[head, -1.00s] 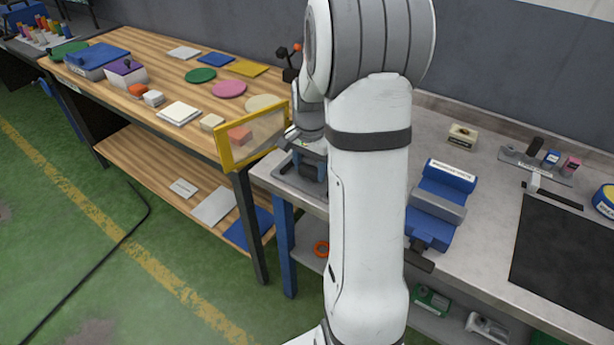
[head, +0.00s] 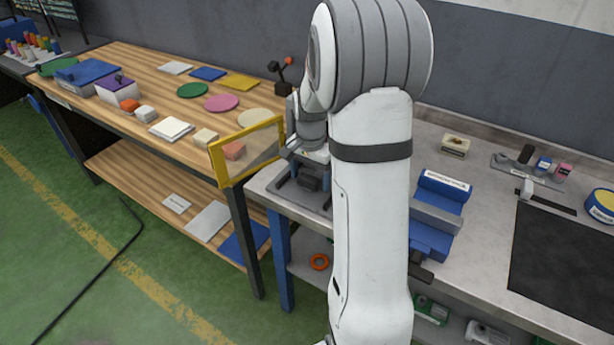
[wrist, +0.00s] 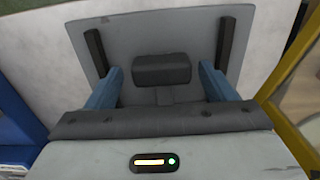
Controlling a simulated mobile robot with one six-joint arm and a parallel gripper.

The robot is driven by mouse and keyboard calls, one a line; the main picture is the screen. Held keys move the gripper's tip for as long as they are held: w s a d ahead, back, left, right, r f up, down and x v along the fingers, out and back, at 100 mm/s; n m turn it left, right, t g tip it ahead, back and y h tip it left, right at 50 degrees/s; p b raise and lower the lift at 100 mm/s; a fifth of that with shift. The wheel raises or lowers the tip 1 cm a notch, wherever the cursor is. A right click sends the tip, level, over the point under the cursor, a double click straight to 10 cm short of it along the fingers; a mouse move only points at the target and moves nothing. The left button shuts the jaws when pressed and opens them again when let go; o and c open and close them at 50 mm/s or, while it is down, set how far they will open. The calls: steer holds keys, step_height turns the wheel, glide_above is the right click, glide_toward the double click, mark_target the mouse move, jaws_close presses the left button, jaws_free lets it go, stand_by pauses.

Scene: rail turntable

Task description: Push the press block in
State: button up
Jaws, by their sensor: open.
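The press block, seemingly the dark rounded block (wrist: 161,69), sits on a grey plate (wrist: 190,35) between two dark upright strips. In the head view the block (head: 309,183) shows on the plate in front of my gripper, near the bench's left end. My gripper (wrist: 159,72) is open, with its two blue fingers on either side of the block in the wrist view. Nothing is between the fingers' pads that I can see gripped. Whether a finger touches the block or plate cannot be told. My arm hides part of the bench.
A yellow-framed clear panel (head: 247,150) stands just left of my gripper. A blue vise-like device (head: 437,212) is on the grey bench to the right of my arm. A wooden table (head: 130,70) with several flat pieces stands left. Green floor is open at left.

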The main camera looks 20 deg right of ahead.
steer(key=shift+r, duration=3.95)
